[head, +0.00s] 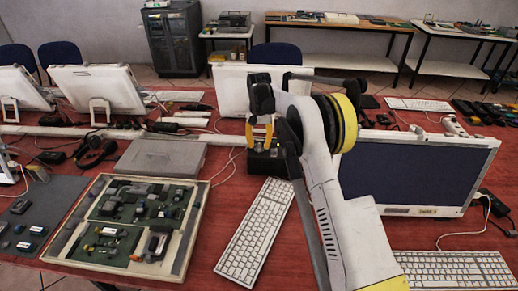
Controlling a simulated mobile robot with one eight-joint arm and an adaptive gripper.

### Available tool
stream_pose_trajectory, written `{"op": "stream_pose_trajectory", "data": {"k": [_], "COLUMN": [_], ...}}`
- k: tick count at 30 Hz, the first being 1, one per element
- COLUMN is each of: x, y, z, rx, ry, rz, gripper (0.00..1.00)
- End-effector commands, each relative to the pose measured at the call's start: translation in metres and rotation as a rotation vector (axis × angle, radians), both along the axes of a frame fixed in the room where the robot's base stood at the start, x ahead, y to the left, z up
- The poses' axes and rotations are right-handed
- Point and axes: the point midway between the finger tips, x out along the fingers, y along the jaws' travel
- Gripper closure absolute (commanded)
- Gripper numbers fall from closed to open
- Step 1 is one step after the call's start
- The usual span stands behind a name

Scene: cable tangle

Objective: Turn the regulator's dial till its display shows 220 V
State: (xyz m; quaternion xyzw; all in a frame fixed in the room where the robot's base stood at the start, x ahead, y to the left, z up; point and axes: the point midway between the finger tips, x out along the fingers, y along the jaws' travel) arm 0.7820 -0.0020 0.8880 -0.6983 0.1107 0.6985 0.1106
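A black box (267,164), which looks like the regulator, sits on the red table near the middle of the head view. My gripper (259,146) points down just above its top. The two orange fingers stand apart, with a gap between them. A small pale patch shows between the fingertips; I cannot tell whether it is the dial or whether the fingers touch it. No display reading can be made out. My forearm hides the area to the right of the box.
A white keyboard (255,230) lies in front of the box. A grey case (162,157) and a tray of parts (191,226) are to the left. Monitors stand behind (233,92) and to the right (419,172). Thin cables run beside the box.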

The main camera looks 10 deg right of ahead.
Motion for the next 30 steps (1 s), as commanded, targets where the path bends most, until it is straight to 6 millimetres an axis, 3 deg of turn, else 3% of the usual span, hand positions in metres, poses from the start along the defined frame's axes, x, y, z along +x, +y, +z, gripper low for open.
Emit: {"op": "stream_pose_trajectory", "data": {"k": [11,12,15,30], "x": [0.0,0.0,0.0,-0.0001], "y": [0.0,0.0,0.0,-0.0001], "z": [-0.0083,-0.0083,-0.0083,-0.0079], "rx": [0.0,0.0,0.0,0.0], "ry": [0.0,0.0,0.0,0.0], "rz": [0.0,0.0,0.0,0.081], "gripper": [0.66,0.7,1.0,1.0]}}
